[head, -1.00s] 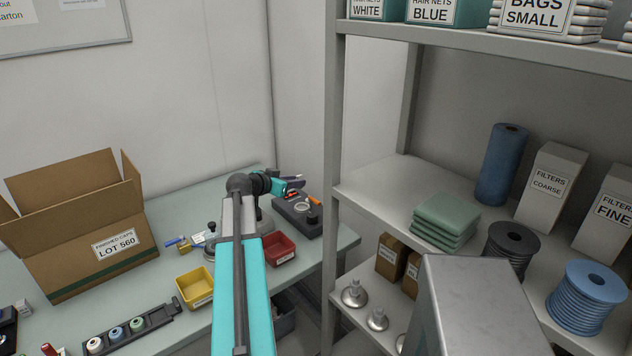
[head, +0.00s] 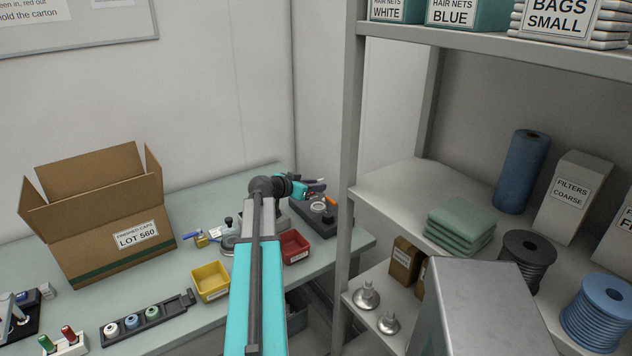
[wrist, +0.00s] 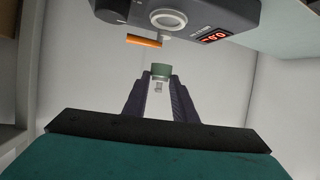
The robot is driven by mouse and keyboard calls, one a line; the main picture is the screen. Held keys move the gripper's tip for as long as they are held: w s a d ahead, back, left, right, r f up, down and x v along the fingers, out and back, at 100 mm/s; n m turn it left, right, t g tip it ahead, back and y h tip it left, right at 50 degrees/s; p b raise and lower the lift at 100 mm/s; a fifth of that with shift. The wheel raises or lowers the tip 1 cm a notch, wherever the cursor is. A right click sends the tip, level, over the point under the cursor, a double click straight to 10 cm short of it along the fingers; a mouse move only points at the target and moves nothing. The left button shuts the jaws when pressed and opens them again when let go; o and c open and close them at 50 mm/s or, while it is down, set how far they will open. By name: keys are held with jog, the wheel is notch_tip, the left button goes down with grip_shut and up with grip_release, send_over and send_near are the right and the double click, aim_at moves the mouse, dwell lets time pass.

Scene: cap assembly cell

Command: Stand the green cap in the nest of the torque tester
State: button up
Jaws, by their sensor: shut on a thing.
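My gripper (wrist: 160,84) is shut on the green cap (wrist: 161,70), which sits between the fingertips in the wrist view. The torque tester (wrist: 110,10) is a dark box with a red lit display. Its nest (wrist: 168,20) is a pale ring on a round seat, and the cap is apart from it. In the head view my gripper (head: 313,187) is just above the torque tester (head: 308,224) at the bench's far right end. The nest (head: 318,207) shows below the fingers. I cannot make out the held cap in that view.
An orange rod (wrist: 144,40) sticks out beside the nest. A red bin (head: 295,247) and a yellow bin (head: 211,283) stand nearby. A rail (head: 170,312) holds several caps. A carton (head: 105,215) stands at left. Shelving (head: 352,150) rises close to the tester's right.

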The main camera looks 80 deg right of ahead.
jog(key=shift+f, duration=1.35)
notch_tip(320, 180, down, 3)
jog(key=b, duration=0.4)
jog(key=shift+r, duration=0.2)
jog(key=shift+w+a+f+b, duration=0.1)
jog(key=shift+f+b, duration=0.1)
jog(key=shift+b, duration=0.8)
jog(key=shift+f+b, duration=0.45)
jog(key=shift+b, duration=0.6)
dwell(0.3)
jog(key=o, duration=0.8)
